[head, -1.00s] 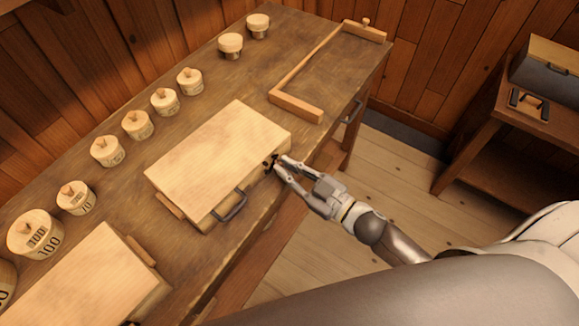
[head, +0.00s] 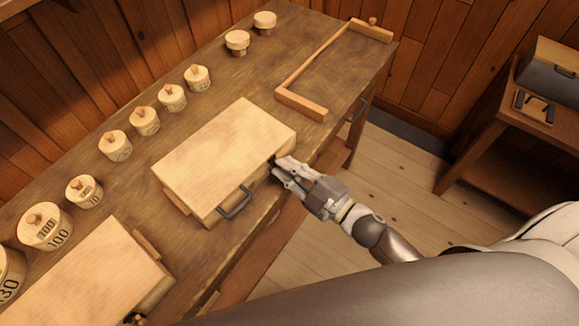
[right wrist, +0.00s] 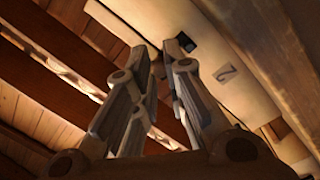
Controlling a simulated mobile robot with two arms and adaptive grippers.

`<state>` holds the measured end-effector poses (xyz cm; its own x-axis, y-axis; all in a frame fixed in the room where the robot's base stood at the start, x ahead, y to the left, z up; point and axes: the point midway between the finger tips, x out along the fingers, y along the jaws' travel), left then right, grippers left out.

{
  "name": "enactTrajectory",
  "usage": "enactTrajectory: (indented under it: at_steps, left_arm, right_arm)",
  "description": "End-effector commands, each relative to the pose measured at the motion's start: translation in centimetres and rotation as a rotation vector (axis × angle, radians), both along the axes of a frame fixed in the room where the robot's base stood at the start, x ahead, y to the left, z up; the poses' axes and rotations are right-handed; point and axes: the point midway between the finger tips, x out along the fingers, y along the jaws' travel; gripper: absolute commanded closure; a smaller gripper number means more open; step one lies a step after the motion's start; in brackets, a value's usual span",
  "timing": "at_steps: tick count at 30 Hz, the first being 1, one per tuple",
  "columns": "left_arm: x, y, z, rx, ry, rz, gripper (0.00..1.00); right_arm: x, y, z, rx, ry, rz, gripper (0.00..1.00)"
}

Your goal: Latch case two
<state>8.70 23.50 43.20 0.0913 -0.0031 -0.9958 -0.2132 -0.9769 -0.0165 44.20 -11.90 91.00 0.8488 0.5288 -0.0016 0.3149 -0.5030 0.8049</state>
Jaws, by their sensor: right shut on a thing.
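Case two (head: 225,155) is a pale wooden case with its lid down, lying flat on the workbench. Its number 2 label (right wrist: 226,73) shows on the front in the right wrist view. A dark carrying handle (head: 234,204) is on its front. My right gripper (head: 276,168) is at the right part of this front, its fingers drawn together on the dark latch (right wrist: 187,43). The fingertips mostly hide the latch in the head view, so how far it is turned cannot be told. My left gripper is not in view.
Another pale case (head: 85,275) lies at the near left of the workbench (head: 335,70). A wooden frame (head: 301,105) lies at the right end. A side table (head: 515,130) stands at the right.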

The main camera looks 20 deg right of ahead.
Motion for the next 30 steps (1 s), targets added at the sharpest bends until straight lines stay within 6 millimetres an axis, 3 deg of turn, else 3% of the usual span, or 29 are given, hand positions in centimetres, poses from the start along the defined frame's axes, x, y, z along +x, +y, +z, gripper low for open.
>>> enactTrajectory:
  at_steps: [16, 17, 22, 30]
  left_arm:
    - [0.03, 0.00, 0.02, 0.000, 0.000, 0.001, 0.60]
    - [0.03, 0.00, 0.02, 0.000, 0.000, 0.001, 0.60]
    - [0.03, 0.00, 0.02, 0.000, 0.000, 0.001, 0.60]
    - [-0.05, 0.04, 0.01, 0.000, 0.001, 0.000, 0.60]
  right_arm:
    - [-0.04, 0.20, 0.26, -0.017, -0.017, 0.004, 1.00]
    - [-0.04, 0.20, 0.26, -0.016, -0.017, 0.003, 0.84]
    - [-0.05, 0.18, 0.21, -0.016, -0.016, 0.003, 0.63]
    - [-0.07, 0.13, 0.11, -0.016, -0.013, 0.002, 0.63]
